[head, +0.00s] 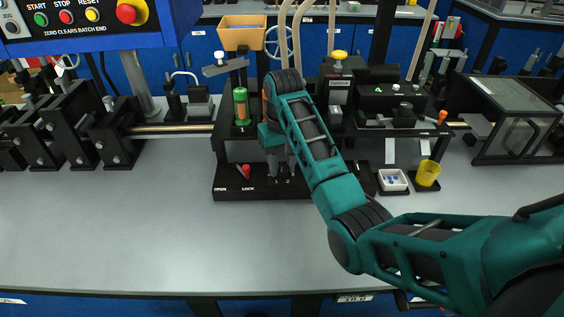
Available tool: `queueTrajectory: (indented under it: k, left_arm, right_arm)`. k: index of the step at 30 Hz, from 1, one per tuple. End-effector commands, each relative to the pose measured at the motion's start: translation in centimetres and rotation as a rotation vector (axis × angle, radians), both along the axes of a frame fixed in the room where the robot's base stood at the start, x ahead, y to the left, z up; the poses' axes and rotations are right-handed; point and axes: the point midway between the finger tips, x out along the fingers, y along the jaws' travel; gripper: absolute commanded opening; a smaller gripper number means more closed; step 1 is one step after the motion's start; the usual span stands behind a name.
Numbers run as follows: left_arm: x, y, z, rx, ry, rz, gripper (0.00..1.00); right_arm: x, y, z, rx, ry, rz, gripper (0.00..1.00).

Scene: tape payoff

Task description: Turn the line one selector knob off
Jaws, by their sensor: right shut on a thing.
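My right arm reaches in from the right, and its teal wrist ends at the black base panel (225,191) of the machine. My right gripper (280,167) points down at the numbered part of this panel and is shut on a selector knob there. The fingers and wrist hide most of the knob, so its pointing direction cannot be told. My left gripper is not in view.
A red-tipped lever (245,171) stands left of the gripper by OPEN and LOCK marks. A green cylinder (241,106) stands above it. The front bench (130,230) is clear.

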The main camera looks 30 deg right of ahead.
Motion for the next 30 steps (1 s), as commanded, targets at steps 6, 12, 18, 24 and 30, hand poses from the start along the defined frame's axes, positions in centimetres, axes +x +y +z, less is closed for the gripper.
queueTrajectory:
  k: [6, 12, 18, 24, 30]
  left_arm:
    - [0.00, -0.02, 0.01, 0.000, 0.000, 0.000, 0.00]
    - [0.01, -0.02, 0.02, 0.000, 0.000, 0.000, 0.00]
    - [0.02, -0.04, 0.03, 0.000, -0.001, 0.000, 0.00]
    - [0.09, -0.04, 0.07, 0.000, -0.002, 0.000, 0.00]
    - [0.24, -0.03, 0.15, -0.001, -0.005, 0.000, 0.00]
  right_arm:
    - [0.01, 0.07, 0.02, 0.003, -0.001, -0.206, 0.03]
    - [0.01, 0.07, 0.03, 0.003, -0.001, -0.396, 0.03]
    - [0.01, 0.07, 0.04, 0.003, -0.002, -0.587, 0.03]
    - [0.02, 0.08, 0.05, 0.003, -0.001, -0.777, 0.03]
    - [0.00, 0.07, 0.04, 0.002, -0.001, -0.967, 0.03]
